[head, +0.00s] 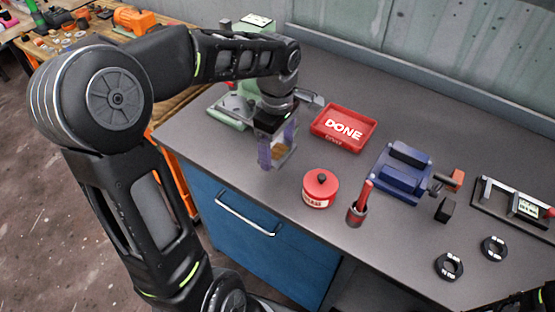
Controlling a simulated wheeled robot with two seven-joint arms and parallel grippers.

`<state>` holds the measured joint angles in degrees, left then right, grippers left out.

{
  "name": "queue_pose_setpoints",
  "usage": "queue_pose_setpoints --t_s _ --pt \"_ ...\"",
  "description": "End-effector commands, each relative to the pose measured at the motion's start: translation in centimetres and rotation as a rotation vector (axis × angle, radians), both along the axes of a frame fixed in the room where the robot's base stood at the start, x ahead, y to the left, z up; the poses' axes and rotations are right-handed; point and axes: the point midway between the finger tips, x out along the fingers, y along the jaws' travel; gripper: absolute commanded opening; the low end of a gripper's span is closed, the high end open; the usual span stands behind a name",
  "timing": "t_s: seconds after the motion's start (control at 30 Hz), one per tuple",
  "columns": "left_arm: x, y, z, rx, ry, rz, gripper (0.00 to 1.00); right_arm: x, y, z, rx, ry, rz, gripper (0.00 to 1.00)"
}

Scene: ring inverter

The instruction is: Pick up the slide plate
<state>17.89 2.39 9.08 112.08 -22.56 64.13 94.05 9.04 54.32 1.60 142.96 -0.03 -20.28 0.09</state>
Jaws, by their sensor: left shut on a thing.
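My left gripper (277,151) hangs over the left part of the grey bench, its purple fingers pointing down. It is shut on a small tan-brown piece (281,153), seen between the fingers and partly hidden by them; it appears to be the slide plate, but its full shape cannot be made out. The gripper is left of the red pot and in front of the green device (232,108). My right gripper is not in view; only a dark arm part shows at the bottom right corner.
A red DONE tray (343,128), a red lidded pot (320,188), a cup with a red-handled tool (358,208) and a blue fixture (401,172) stand on the bench (250,190). Two black rings (449,266) (494,248), a black block (445,210) and a display device (527,206) are at right.

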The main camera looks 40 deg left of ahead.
Motion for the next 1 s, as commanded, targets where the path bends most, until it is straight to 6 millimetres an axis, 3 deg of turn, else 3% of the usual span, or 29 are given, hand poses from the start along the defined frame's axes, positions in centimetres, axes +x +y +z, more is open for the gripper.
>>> queue_pose_setpoints --t_s 0.1,0.23,1.0 --pt "0.1 0.0 1.8 0.000 -0.005 -0.001 0.09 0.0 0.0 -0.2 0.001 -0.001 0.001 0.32" --pt "0.0 0.0 2.7 0.000 -0.002 -0.001 0.09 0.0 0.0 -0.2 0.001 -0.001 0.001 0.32" --pt "0.0 0.0 2.8 0.000 -0.001 -0.001 0.09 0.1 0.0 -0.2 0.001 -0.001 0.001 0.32"
